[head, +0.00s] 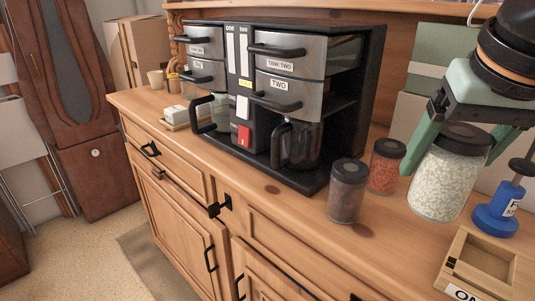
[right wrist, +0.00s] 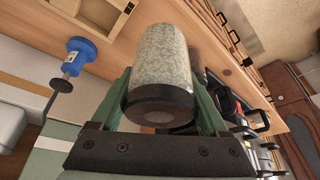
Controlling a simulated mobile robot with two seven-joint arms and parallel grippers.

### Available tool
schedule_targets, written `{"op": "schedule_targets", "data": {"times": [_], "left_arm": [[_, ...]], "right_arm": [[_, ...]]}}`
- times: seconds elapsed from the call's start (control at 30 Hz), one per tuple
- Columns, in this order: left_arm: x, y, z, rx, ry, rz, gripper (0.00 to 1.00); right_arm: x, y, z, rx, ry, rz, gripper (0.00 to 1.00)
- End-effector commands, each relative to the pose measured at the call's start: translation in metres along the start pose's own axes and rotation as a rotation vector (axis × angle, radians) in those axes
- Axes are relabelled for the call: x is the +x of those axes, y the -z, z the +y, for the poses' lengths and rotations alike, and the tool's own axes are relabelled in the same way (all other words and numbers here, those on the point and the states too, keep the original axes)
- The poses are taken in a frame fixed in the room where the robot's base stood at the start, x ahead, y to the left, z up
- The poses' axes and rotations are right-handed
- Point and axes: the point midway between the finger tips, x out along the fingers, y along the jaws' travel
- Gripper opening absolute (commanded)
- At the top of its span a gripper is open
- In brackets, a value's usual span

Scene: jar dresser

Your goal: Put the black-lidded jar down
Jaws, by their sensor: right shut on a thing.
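A large glass jar (head: 447,183) with pale speckled contents and a black lid is at the right of the head view. My right gripper (head: 463,135) comes from above, its green fingers shut on the jar near the lid. The right wrist view shows the same jar (right wrist: 160,60) between the two fingers (right wrist: 163,112), lid toward the palm. The jar looks upright, its base at or just above the dresser top (head: 385,235); I cannot tell if it touches. My left gripper is not in view.
A brown-filled jar (head: 347,192) and a red-filled jar (head: 386,168) stand left of the held jar. A blue-based tool (head: 497,217) and a wooden box (head: 460,262) are close on its right. A coffee machine (head: 265,90) stands further left. Bare wood lies in front.

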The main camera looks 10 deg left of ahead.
Motion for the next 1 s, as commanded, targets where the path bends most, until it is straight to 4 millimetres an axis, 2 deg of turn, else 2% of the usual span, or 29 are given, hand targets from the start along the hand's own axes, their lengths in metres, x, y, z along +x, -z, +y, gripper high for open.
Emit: {"op": "schedule_targets", "data": {"times": [0.2,0.37,0.7,0.8,1.0], "left_arm": [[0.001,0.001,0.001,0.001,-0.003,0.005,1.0],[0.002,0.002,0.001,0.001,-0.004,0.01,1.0],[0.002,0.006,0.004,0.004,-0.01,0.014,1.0],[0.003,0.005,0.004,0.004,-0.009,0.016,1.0],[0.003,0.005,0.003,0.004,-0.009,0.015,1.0]], "right_arm": [[-0.008,-0.004,-0.002,-0.001,-0.003,0.002,0.0],[0.002,0.004,0.004,0.002,-0.001,-0.002,0.0],[0.06,0.054,0.044,0.005,-0.003,-0.003,0.0],[0.085,0.059,0.052,0.001,-0.005,-0.003,0.0],[0.114,0.067,0.062,-0.001,-0.002,0.001,0.0]]}}
